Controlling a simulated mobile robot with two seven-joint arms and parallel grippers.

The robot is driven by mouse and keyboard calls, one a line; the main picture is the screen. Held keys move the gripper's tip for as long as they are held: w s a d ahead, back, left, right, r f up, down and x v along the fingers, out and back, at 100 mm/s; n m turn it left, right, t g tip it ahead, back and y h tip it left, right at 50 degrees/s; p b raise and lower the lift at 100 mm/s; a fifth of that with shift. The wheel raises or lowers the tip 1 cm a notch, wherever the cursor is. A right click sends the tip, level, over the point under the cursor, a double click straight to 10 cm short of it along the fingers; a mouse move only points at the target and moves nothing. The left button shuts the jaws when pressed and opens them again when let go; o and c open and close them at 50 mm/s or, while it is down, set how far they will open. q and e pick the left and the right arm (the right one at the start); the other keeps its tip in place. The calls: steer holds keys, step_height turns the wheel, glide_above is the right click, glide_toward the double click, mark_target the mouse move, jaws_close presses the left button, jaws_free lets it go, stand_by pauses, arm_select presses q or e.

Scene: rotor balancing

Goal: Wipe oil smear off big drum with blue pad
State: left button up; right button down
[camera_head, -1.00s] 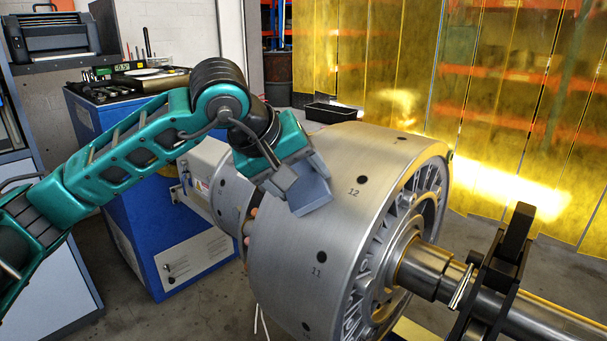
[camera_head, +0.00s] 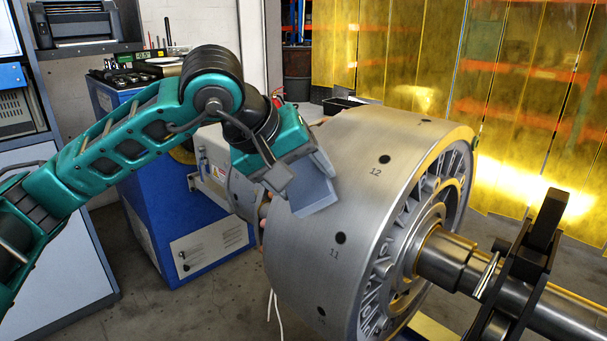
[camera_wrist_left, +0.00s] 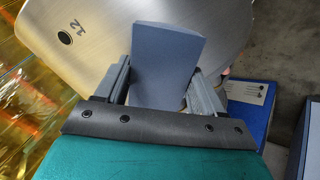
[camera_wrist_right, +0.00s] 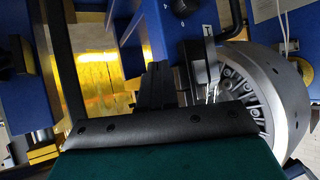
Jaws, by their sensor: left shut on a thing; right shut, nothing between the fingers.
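The big drum (camera_head: 345,230) is a brushed metal cylinder on a shaft, with numbered dark holes marked 11 and 12 on its rim surface. My left gripper (camera_head: 298,180) is shut on the blue pad (camera_head: 316,196), at the drum's upper left surface. The pad looks pressed on or very close to the metal; exact contact is unclear. The left wrist view shows the pad (camera_wrist_left: 165,65) between the two fingers, with the drum (camera_wrist_left: 100,30) behind it. No oil smear can be made out. My right gripper (camera_wrist_right: 155,88) is shut and empty, apart from the drum (camera_wrist_right: 290,95).
The shaft (camera_head: 455,262) runs right into a black support (camera_head: 525,262). A blue cabinet (camera_head: 160,225) with tools on top stands behind my left arm. Yellow curtains (camera_head: 400,55) hang behind the drum. A black bin (camera_head: 342,104) sits beyond it.

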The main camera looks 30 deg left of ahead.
arm_select(q)
steer(key=shift+p+v, duration=0.9)
steer(key=shift+v, duration=1.85)
steer(key=shift+p+v, duration=0.6)
steer(key=shift+v, duration=0.85)
